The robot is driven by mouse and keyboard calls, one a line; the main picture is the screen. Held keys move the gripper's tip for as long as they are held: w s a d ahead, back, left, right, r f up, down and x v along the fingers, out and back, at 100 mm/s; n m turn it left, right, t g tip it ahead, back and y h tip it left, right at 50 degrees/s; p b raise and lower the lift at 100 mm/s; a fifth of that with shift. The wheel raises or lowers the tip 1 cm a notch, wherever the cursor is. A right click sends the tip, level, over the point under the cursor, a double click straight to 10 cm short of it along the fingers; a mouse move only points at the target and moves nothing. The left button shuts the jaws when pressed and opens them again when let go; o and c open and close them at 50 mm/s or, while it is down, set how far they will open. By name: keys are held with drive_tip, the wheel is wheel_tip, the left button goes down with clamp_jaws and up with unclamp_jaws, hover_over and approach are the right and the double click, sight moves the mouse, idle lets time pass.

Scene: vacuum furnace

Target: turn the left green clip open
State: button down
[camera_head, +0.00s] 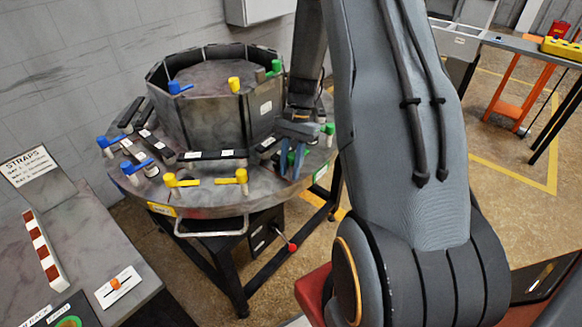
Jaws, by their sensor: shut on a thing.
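My gripper (291,163) reaches down from above to the right front rim of the round furnace table (219,197). Its fingers are shut on the left green clip (291,158), of which only a little green shows between them. The clip's arm and base are mostly hidden, so I cannot tell how far it is turned. Another green clip (329,129) stands to the right on the same rim, partly behind my arm. A further green clip (276,67) sits on top of the dark many-sided drum (205,125).
Yellow clips (240,177) line the front rim and blue clips (136,167) the left rim. A grey bench (85,245) with a STRAPS sign (29,166) stands at left. A handle bar (212,233) and red knob (292,247) project below the table. My arm blocks the right-centre.

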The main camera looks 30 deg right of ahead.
sight(292, 154)
drive_tip(key=shift+w+r, duration=0.1)
drive_tip(key=shift+w, duration=0.1)
drive_tip(key=c, duration=1.5)
unclamp_jaws()
drive_tip(key=b+v, duration=0.2)
drive_tip(key=v, duration=0.5)
drive_tip(key=shift+d+r, duration=0.15)
drive_tip(key=shift+r, duration=0.15)
drive_tip(key=s+a+r+n+t+h, duration=0.1)
drive_tip(key=s+a+n, duration=0.3)
drive_tip(key=a, duration=0.1)
drive_tip(key=s+a+r+n+t+h, duration=0.1)
drive_tip(key=s+a+r+n, duration=0.1)
drive_tip(key=s+a+n, duration=0.2)
drive_tip(key=s+a+r+n+t+h, duration=0.1)
drive_tip(key=s+a+n+t, duration=0.1)
drive_tip(key=s+a+n, duration=0.2)
drive_tip(key=shift+s+a+r+h, duration=0.15)
drive_tip(key=shift+s+a+r, duration=0.05)
drive_tip(key=shift+s+a, duration=0.4)
drive_tip(key=shift+s+a+r+h, duration=0.15)
drive_tip(key=shift+s+a, duration=0.4)
drive_tip(key=shift+a, duration=0.15)
